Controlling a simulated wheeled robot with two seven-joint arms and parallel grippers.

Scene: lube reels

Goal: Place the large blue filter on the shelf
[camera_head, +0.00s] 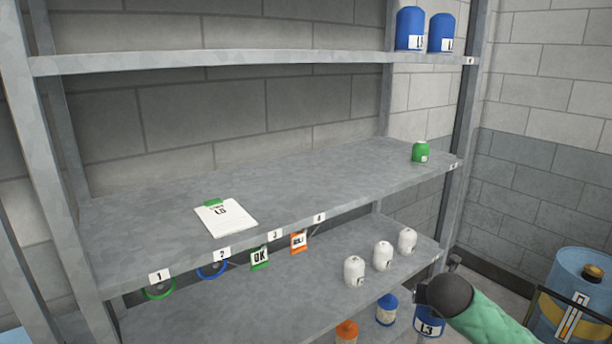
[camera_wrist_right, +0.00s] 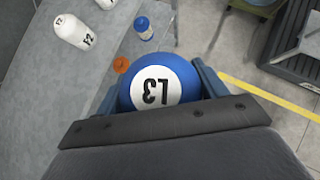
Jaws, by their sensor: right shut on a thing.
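In the head view the blue filter (camera_head: 429,323) shows at the lower right, below my dark wrist and green arm, in front of the shelf's right end. The grey shelf (camera_head: 330,190) has several boards; two blue filters (camera_head: 410,28) stand on the top board at its right end. My left gripper is not in view.
A small green filter (camera_head: 420,152) and a clipboard (camera_head: 225,217) sit on the middle board, which is otherwise clear. Three white filters (camera_head: 383,256) stand on the board below. A smaller blue bottle (camera_head: 386,312) and an orange one (camera_head: 346,333) are lower. A blue drum (camera_head: 578,275) stands right.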

